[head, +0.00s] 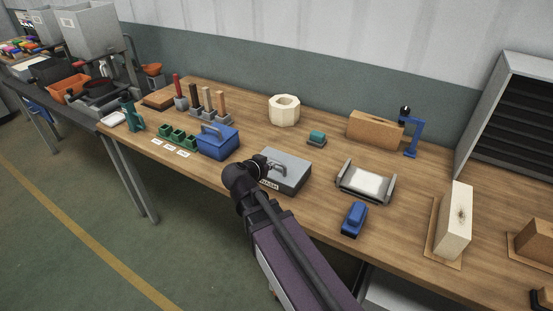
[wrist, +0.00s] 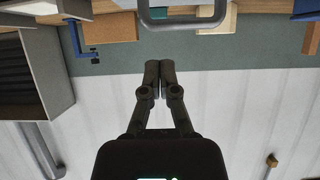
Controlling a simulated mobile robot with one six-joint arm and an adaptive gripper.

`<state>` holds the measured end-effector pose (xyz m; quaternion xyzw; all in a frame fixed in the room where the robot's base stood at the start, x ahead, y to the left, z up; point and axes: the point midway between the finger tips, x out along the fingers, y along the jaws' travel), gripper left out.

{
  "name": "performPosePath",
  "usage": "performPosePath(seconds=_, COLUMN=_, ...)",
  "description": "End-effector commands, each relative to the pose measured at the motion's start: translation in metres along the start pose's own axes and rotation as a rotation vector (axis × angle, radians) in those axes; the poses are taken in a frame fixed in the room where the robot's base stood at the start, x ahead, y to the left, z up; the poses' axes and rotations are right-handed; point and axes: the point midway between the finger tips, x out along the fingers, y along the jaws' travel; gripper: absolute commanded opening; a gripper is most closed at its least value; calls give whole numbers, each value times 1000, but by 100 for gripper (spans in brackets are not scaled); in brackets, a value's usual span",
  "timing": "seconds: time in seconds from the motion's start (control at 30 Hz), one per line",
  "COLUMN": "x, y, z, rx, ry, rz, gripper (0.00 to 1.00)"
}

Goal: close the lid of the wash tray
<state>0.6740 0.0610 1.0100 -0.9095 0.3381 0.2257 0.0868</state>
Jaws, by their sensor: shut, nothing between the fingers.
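A grey metal box (head: 292,174) with a handle and a small, hard-to-read label on its front stands near the table's front edge; it seems to be the wash tray. Its top looks flat, but my arm covers its left part and I cannot tell how the lid sits. My gripper (head: 268,166) is at its left front side, near the handle; contact is unclear. In the wrist view my gripper (wrist: 160,70) has its fingertips together and empty. A grey handle loop (wrist: 182,20) shows beyond them at the top edge.
A blue box (head: 218,143) with a handle stands just left. A grey cradle (head: 367,183) and a blue block (head: 354,219) lie to the right. A white ring-shaped block (head: 284,110) and a teal stamp-like piece (head: 316,138) are behind.

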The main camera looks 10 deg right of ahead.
Motion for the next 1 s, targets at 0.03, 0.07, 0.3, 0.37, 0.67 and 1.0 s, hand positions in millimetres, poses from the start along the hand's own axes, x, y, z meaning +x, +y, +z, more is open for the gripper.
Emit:
performPosePath(seconds=0.03, x=-6, y=1, z=6, rx=-1, ry=0, rz=-2, gripper=0)
performPosePath(seconds=0.07, x=-9, y=1, z=8, rx=-1, ry=0, rz=-2, gripper=0)
performPosePath(seconds=0.3, x=-25, y=0, z=18, rx=-1, ry=1, rz=-1, gripper=0)
performPosePath(seconds=0.37, x=-27, y=0, z=20, rx=-1, ry=1, rz=-1, gripper=0)
performPosePath(seconds=0.67, x=-29, y=0, z=21, rx=0, ry=1, rz=-1, gripper=0)
performPosePath(seconds=1.0, x=-29, y=0, z=21, rx=-1, ry=0, rz=0, gripper=0)
